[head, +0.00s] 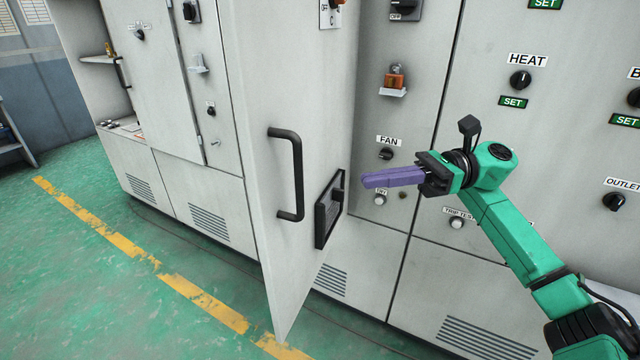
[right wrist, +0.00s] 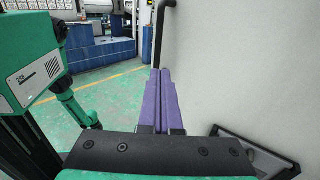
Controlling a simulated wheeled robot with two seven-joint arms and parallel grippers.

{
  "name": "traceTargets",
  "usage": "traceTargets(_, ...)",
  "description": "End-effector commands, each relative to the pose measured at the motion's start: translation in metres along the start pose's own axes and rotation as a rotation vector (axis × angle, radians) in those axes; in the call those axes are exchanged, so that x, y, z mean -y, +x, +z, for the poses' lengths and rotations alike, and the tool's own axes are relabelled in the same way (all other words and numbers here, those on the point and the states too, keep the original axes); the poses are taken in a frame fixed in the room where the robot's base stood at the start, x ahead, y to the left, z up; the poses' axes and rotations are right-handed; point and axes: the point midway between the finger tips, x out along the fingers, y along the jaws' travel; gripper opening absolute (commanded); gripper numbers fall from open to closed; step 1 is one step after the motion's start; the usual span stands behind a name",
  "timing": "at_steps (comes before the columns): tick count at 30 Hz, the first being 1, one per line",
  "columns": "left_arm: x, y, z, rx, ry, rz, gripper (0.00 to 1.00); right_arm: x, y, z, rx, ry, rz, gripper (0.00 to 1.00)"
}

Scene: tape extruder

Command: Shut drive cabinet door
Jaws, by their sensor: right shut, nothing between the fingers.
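The drive cabinet door (head: 285,100) stands open in the head view, swung out from the cabinet front toward me. It has a black bar handle (head: 296,175) and a black-framed panel with a knob (head: 330,208) low on its face. My right gripper (head: 364,181) has purple fingers, shut and empty, pointing left just to the right of the door. In the right wrist view the closed fingers (right wrist: 162,100) lie alongside the pale door face (right wrist: 245,70). I cannot tell whether they touch it.
The cabinet front (head: 350,250) behind the door carries a FAN knob (head: 386,154) and other controls. More cabinets (head: 145,85) stand at the left, one with an open shelf bay. Green floor with a yellow line (head: 205,303) is clear in front.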

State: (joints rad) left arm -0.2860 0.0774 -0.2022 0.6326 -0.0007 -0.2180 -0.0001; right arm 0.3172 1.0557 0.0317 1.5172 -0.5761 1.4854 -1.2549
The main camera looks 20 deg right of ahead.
Motion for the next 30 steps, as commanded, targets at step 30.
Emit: traceTargets(30,0.001,-0.037,0.013,0.029,-0.003,-0.001,0.68,0.002,0.094,0.0,0.003,0.003,-0.011,0.0)
